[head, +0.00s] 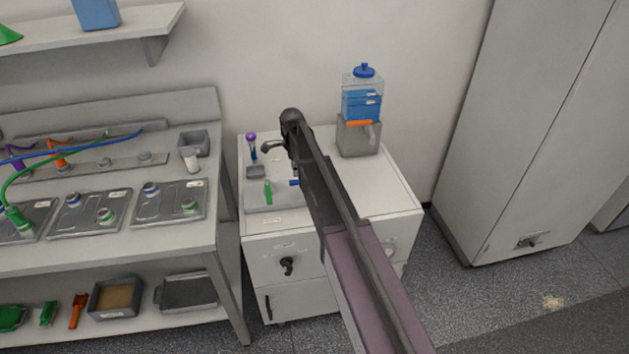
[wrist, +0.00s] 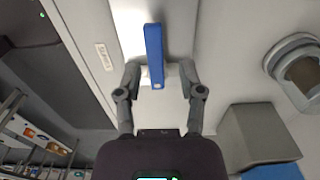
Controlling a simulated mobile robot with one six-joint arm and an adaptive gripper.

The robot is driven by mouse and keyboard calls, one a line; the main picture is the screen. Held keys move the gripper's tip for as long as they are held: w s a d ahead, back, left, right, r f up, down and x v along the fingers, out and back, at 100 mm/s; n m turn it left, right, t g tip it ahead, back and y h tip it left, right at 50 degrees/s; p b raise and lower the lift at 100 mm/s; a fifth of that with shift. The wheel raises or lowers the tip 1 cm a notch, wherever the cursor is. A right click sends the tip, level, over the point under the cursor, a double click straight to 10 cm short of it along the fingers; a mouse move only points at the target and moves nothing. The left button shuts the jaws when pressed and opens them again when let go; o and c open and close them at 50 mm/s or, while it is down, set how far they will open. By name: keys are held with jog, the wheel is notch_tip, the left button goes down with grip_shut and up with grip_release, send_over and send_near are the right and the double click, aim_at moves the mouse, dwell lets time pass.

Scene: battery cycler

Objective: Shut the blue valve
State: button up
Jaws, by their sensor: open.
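The blue valve shows in the wrist view as a long blue lever handle (wrist: 154,55) on a pale surface. Its lower end lies between the two fingertips of my gripper (wrist: 159,76), which is open with a gap on both sides of the handle. I cannot see either finger pressing on it. In the head view only a small blue bit of the handle (head: 294,183) shows at the left edge of my arm, over the white cabinet (head: 395,200). My arm hides the rest of the valve and much of the cabinet top there.
A blue-capped water container (head: 362,100) stands on a grey block at the back of the cabinet. A green handle (head: 268,192) and a purple-topped tube (head: 252,146) are left of my arm. A steel bench (head: 120,262) stands left, a tall locker (head: 530,120) right.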

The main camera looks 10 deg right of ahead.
jog(key=shift+r+p, duration=0.75)
jog(key=shift+r, duration=0.25)
jog(key=s+d+n, duration=0.3)
jog(key=s+n, duration=0.6)
jog(key=s, duration=0.6)
jog(key=s+d+n, duration=0.3)
jog(key=s+n, duration=0.6)
jog(key=s, duration=0.6)
jog(key=shift+s+d, duration=0.25)
jog(key=shift+s, duration=0.05)
